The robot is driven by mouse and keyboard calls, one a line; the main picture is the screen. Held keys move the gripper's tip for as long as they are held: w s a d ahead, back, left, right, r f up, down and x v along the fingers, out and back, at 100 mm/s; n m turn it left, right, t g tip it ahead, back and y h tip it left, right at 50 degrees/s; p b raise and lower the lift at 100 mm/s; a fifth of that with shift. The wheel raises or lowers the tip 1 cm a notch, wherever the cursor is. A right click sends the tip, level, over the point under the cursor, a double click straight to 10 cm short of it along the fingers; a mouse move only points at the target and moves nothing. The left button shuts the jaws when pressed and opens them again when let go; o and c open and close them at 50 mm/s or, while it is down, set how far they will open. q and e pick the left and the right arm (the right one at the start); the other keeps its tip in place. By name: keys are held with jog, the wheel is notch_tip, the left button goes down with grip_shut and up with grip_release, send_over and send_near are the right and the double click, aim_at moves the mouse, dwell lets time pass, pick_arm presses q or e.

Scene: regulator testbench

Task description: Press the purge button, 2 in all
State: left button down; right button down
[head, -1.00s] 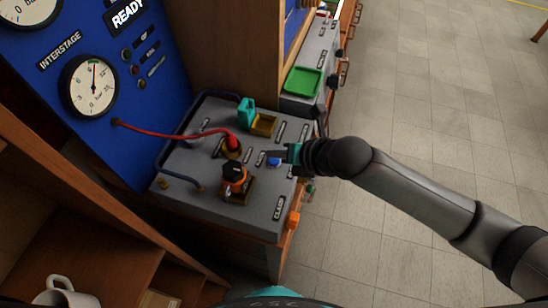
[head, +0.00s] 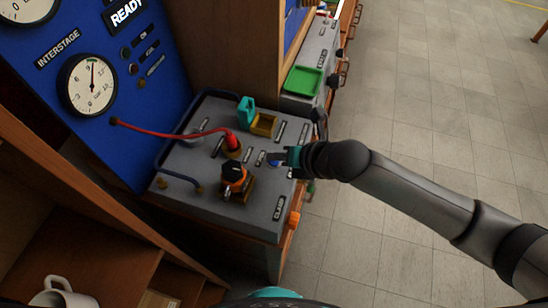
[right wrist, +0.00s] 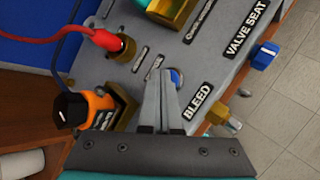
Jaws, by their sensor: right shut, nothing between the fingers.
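A small blue button sits on the sloped grey panel (head: 235,217). It shows in the right wrist view (right wrist: 177,77), partly hidden behind my fingertips; I cannot read a purge label beside it. My right gripper (head: 276,158) reaches in from the right, and its shut, empty fingers cover most of the button in the head view. In the right wrist view the closed fingertips (right wrist: 163,72) overlap the button's left side. I cannot tell whether they touch it or whether it is pushed in. My left gripper is not in view.
An orange-and-black knob (head: 234,177), a red cable plug (head: 232,141) and a yellow receptacle with a raised teal cover (head: 246,110) stand around the button. A blue gauge panel (head: 150,98) rises at the left. A green tray (head: 303,81) lies beyond. Open floor is at the right.

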aim_at(277, 164)
jog(key=shift+f, duration=0.35)
dwell(0.3)
jog(key=shift+r, duration=0.15)
jog(key=shift+r+p, duration=0.8)
jog(key=shift+p, duration=0.05)
notch_tip(277, 164, up, 5)
jog(key=p, duration=0.5)
jog(key=shift+r, duration=0.1)
dwell(0.5)
